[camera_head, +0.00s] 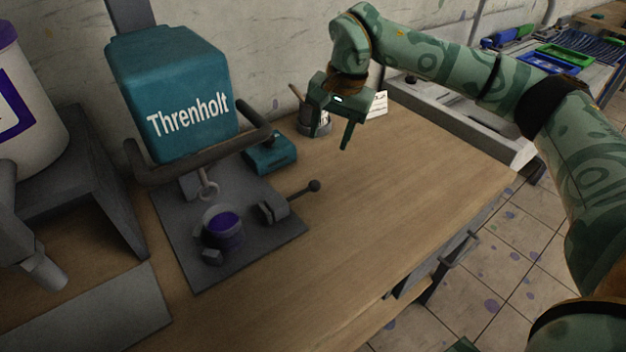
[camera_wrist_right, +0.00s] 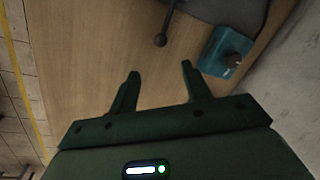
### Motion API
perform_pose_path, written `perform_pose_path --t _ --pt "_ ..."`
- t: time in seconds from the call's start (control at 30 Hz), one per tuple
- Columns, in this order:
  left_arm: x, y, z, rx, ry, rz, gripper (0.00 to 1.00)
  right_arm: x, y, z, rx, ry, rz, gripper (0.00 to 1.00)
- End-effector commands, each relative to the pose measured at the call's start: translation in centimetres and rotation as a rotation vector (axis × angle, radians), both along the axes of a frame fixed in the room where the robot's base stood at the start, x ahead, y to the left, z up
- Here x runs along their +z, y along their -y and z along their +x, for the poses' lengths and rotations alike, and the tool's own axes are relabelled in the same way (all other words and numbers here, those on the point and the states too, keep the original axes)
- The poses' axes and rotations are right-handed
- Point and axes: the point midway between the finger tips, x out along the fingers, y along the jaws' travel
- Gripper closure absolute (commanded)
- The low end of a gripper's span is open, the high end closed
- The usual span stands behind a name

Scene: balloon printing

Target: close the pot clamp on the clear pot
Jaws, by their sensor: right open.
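The clear pot (camera_head: 223,230) holds purple ink and stands on the dark base plate (camera_head: 185,262) below the teal Threnholt machine (camera_head: 180,90). The pot clamp (camera_head: 272,208) is just right of the pot, its lever with a dark ball knob (camera_head: 315,186) pointing out to the right. The knob also shows at the top of the right wrist view (camera_wrist_right: 160,40). My right gripper (camera_head: 333,140) is open and empty, above the back of the table, away from the lever; its two fingers show in the wrist view (camera_wrist_right: 160,82). My left gripper is not in view.
A teal box with a dark knob (camera_head: 270,155) sits behind the clamp. A cup with tools (camera_head: 314,122) and a white card (camera_head: 377,104) stand near the wall. A large white container (camera_head: 30,110) is at the left. The wooden tabletop (camera_head: 390,195) right of the lever is clear.

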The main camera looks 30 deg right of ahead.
Motion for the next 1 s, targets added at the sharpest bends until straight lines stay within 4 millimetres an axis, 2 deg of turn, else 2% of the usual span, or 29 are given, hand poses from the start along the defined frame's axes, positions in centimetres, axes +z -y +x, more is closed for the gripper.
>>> perform_pose_path --t 0.03,0.3,0.5,0.7,1.0 --pt "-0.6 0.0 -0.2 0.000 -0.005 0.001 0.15 -1.5 -0.2 0.1 0.002 -0.005 0.000 0.52" --pt "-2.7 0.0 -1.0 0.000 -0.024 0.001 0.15 -8.5 -1.1 1.1 0.001 -0.005 0.003 0.52" --pt "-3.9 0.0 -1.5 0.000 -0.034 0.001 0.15 -12.4 -1.7 1.7 0.000 -0.003 0.002 0.52" --pt "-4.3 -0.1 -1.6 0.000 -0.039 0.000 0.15 -14.1 -1.9 2.1 -0.001 0.000 0.003 0.52" --pt "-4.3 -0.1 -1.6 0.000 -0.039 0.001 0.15 -14.3 -1.9 2.1 0.000 0.002 0.002 0.52"
